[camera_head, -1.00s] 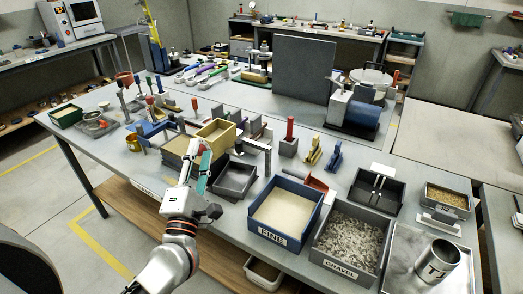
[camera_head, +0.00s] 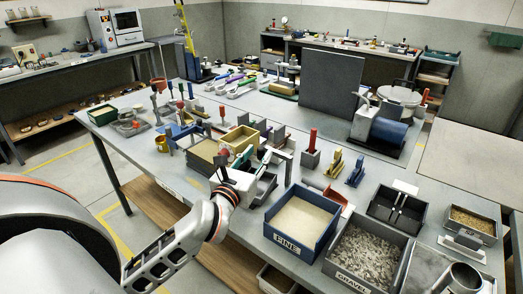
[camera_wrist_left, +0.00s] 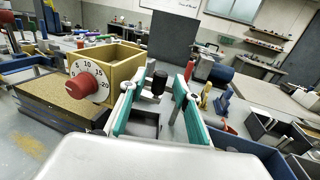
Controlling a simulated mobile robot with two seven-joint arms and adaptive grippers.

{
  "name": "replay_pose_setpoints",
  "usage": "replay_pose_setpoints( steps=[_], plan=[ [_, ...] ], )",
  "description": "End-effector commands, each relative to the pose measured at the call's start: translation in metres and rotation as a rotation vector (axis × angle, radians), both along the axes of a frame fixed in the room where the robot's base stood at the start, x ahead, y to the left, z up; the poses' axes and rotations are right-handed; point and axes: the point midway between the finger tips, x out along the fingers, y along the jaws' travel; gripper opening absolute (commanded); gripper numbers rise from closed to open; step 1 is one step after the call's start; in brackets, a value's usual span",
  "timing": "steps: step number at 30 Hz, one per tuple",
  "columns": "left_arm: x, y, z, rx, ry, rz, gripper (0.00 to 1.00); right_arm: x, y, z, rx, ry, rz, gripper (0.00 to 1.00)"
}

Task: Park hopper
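No part is labelled hopper; a yellow open-topped box (camera_head: 241,138) that may be it stands behind a low sand-topped block (camera_head: 203,150). In the left wrist view the box (camera_wrist_left: 113,62) shows a white dial with a red knob (camera_wrist_left: 83,87) on its near face. My left gripper (camera_head: 238,158) is in front of the box, to its right in the wrist view. There its teal-padded fingers (camera_wrist_left: 160,88) are apart. A black knob (camera_wrist_left: 159,82) shows between them; I cannot tell its distance, and nothing looks clamped. My right gripper is not in view.
A dark tray (camera_head: 266,188) lies beside my left gripper, partly hidden. The blue FINE bin (camera_head: 283,247) and the grey GRAVEL bin (camera_head: 345,275) stand to the right. A red-topped post (camera_head: 312,140) and a tall grey panel (camera_head: 331,82) are farther back.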

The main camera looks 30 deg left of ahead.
Motion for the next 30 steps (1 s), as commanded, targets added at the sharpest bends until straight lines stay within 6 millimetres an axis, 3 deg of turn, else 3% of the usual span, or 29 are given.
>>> replay_pose_setpoints(
  steps=[6, 16, 20, 26, 30],
  plan=[
    [0.022, 0.004, 0.001, 0.001, -0.001, 0.000, 0.32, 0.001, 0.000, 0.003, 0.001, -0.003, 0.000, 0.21],
    [0.026, 0.005, 0.000, 0.003, 0.001, -0.001, 0.32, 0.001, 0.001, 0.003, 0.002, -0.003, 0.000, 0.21],
    [0.026, 0.004, 0.000, 0.003, 0.001, -0.001, 0.01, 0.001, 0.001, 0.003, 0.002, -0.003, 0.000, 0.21],
    [0.026, 0.003, 0.000, 0.002, 0.000, -0.001, 0.00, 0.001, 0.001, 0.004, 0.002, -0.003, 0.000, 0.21],
    [0.024, -0.020, 0.000, -0.001, 0.001, -0.003, 0.00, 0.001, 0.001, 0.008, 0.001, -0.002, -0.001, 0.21]
  ],
)
